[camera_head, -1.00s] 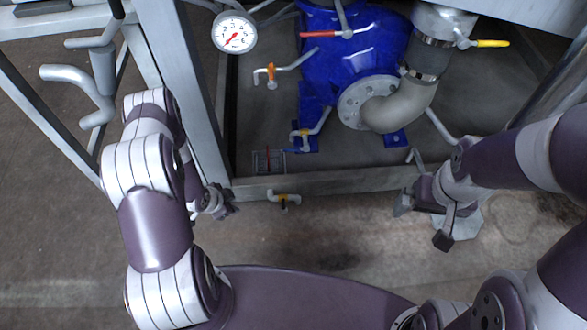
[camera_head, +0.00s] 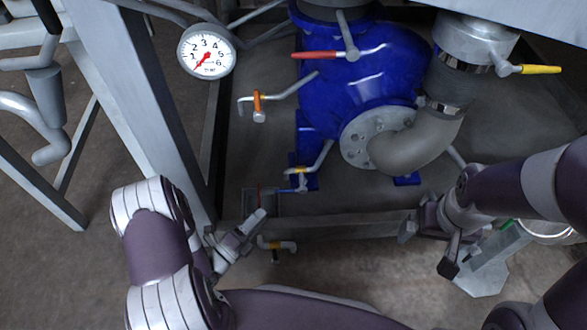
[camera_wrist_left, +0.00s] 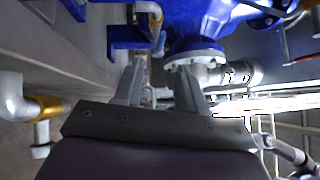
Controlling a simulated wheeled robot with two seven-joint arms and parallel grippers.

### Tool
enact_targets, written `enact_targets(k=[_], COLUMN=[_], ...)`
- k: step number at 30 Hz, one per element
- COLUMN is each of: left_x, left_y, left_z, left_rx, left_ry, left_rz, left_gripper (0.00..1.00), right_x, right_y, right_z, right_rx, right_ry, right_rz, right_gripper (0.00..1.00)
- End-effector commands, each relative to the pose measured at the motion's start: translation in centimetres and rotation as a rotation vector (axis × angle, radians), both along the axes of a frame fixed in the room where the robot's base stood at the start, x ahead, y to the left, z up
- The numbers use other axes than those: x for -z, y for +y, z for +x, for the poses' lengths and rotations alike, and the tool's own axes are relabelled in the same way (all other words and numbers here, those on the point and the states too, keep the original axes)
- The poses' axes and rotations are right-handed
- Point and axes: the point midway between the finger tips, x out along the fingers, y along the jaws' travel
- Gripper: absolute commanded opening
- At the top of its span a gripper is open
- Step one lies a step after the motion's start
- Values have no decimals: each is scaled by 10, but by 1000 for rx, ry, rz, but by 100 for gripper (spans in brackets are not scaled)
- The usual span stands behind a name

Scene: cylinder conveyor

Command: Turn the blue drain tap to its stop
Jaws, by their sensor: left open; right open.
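The blue drain tap shows in the head view as a small blue lever (camera_head: 290,190) pointing left under a grey, yellow-banded pipe end (camera_head: 300,170), low in front of the blue tank. My left gripper (camera_head: 238,228) is open and empty, to the left of and nearer than the lever, not touching it. My right gripper (camera_head: 428,245) is open and empty to the right, well apart from the tap.
A gauge (camera_head: 206,52) is at upper left. Another yellow-banded pipe (camera_head: 277,245) lies close to my left gripper. A frame beam (camera_head: 340,226) runs across the front.

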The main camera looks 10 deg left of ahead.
Motion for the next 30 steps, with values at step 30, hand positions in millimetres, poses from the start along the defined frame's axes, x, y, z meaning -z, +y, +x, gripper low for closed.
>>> enact_targets(k=[30], left_x=[-18], left_y=[-62], left_z=[110], left_rx=[0], left_ry=[-4], left_rz=[3], left_gripper=[40], right_x=[51], right_y=[0], right_z=[0], right_rx=[0], right_ry=[1], right_rz=[0], right_gripper=[100])
